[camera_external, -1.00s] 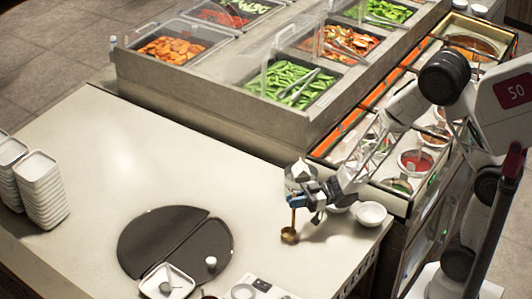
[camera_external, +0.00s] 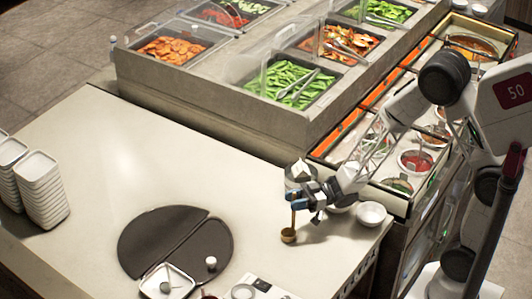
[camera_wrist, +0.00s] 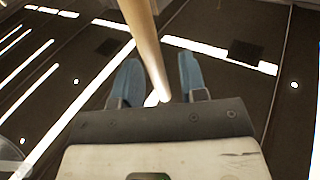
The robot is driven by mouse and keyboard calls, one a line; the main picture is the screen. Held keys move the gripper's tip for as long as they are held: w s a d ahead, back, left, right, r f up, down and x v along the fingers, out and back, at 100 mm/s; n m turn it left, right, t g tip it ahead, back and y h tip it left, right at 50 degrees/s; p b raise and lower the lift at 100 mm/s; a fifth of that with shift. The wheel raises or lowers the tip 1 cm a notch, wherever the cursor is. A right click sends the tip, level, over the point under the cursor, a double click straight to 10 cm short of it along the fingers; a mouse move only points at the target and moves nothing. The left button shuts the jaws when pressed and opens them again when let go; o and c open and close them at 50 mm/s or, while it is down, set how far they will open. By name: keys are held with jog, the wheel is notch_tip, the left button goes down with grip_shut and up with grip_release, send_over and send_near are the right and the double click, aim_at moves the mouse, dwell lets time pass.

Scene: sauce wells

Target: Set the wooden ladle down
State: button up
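The wooden ladle (camera_external: 293,219) stands nearly upright at the front right of the counter, its small brown bowl at or very near the counter top. Contact under the bowl is hard to make out. My gripper (camera_external: 294,200) is at the upper handle, with blue fingers on either side of it. In the wrist view, the pale handle (camera_wrist: 147,45) runs down between the two fingers of my gripper (camera_wrist: 157,75). A gap shows between the handle and the right finger, so the fingers look parted around it.
White bowls (camera_external: 371,214) stand right of my gripper at the counter edge. A dark round mat (camera_external: 150,235) lies to the left, with a white square dish (camera_external: 166,284) at its front. Stacked white dishes (camera_external: 42,190) stand far left. The counter's middle (camera_external: 130,150) is clear.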

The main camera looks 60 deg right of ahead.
jog(key=v, duration=1.2)
dwell(0.3)
jog(key=shift+r, duration=0.15)
jog(key=shift+w+r, duration=0.1)
dwell(0.7)
jog(key=w+d+r+m+t+h, duration=0.2)
jog(key=w+r+m+t+h, duration=0.15)
jog(key=r+h, duration=0.35)
jog(key=s+d+r+m+g+h, duration=0.3)
jog(key=d+r+m+h, duration=0.15)
jog(key=h, duration=0.35)
jog(key=s+a+r+m+g, duration=0.1)
jog(key=s+r+g, duration=0.2)
jog(key=s, duration=0.8)
jog(key=s+a+r+m+g+h, duration=0.1)
jog(key=s+g, duration=0.4)
jog(key=s, duration=0.7)
jog(key=shift+s+r+m+g, duration=0.25)
jog(key=shift+r+m+g, duration=0.1)
jog(key=shift+r+m, duration=0.45)
